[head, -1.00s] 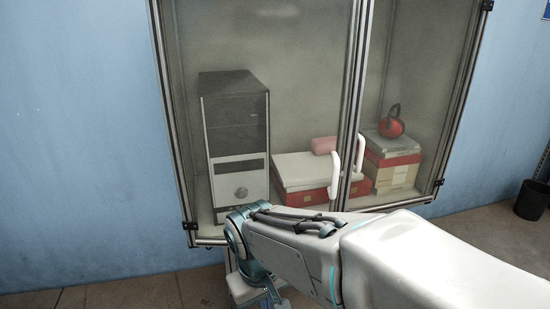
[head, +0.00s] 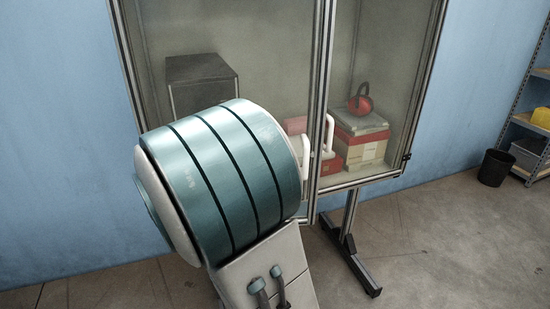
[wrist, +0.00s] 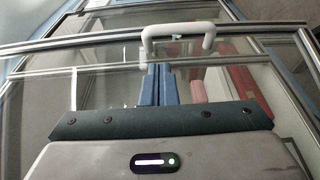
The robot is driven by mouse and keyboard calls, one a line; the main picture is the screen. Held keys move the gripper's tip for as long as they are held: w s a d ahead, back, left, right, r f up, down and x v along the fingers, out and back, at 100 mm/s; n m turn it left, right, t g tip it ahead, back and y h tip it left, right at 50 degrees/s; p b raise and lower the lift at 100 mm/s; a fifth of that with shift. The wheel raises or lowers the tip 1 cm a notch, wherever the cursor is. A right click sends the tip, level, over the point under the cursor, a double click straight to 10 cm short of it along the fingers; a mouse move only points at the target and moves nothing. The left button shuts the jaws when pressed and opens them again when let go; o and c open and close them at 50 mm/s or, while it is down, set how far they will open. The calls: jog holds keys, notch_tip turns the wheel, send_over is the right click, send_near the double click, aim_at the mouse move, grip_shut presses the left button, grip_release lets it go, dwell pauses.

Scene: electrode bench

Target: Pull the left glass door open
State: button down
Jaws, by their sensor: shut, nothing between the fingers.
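My gripper is hidden in the head view. In the wrist view my gripper (wrist: 157,66) has its blue fingers together and empty. The tips appear just below the left end of a white bracket handle (wrist: 178,30) on a metal door frame. I cannot tell which door's handle this is, or whether the fingers touch it.
Behind the glass are a dark computer tower (head: 195,72), red-and-white boxes (head: 360,150) and a red earmuff (head: 360,98). A cabinet stand foot (head: 358,270) rests on the floor. A black bin (head: 495,168) and shelf (head: 530,125) stand right. The floor between is clear.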

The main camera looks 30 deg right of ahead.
jog(key=d, duration=0.8)
jog(key=shift+d, duration=0.3)
jog(key=shift+w, duration=0.1)
